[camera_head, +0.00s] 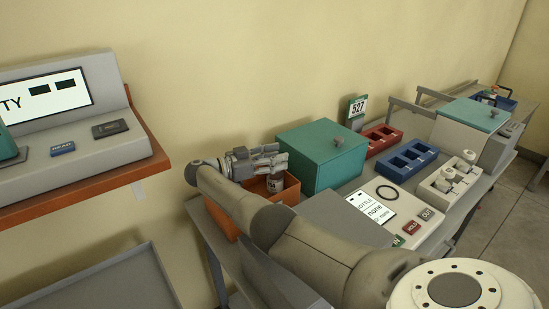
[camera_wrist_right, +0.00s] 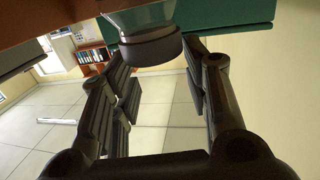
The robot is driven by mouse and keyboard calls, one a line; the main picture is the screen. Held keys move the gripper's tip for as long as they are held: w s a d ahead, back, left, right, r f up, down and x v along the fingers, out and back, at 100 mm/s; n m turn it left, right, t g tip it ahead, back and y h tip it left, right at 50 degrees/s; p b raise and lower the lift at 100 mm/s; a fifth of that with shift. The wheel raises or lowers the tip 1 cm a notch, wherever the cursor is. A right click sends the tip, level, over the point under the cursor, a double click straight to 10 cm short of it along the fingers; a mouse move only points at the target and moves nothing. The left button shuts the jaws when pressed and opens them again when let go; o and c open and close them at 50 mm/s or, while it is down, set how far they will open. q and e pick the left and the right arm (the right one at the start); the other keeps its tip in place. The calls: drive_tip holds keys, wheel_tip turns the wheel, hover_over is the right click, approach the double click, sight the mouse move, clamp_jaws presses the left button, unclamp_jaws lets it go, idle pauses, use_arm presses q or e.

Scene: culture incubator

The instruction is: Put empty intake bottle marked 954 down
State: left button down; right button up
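My right gripper (camera_head: 262,160) reaches from the right over an orange open bin (camera_head: 231,224) on the cart. Its fingers are spread and seem empty in the right wrist view (camera_wrist_right: 160,85). A pale bottle (camera_head: 291,181) is in the bin, just below the fingertips and partly hidden by them. In the right wrist view its dark cap (camera_wrist_right: 152,49) lies near the fingertips, between the two fingers and seemingly just beyond them. My left gripper is not in view.
A teal box (camera_head: 318,150) stands right beside the bin, with a sign 527 (camera_head: 358,107) behind it. Red (camera_head: 384,135) and blue (camera_head: 409,154) racks, a white holder (camera_head: 436,192) and a panel (camera_head: 405,212) are further right. An orange shelf (camera_head: 150,169) is at left.

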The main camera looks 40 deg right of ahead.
drive_tip(key=shift+o, duration=1.3)
drive_tip(key=shift+r+p, duration=0.45)
drive_tip(key=shift+p, duration=0.1)
drive_tip(key=shift+r+p, duration=0.35)
drive_tip(key=shift+p, duration=0.1)
drive_tip(key=b+v, duration=0.4)
drive_tip(key=v, duration=0.3)
drive_tip(key=shift+a+f+b, duration=0.15)
drive_tip(key=shift+a+b, duration=0.15)
drive_tip(key=shift+b, duration=0.1)
drive_tip(key=shift+d, duration=0.1)
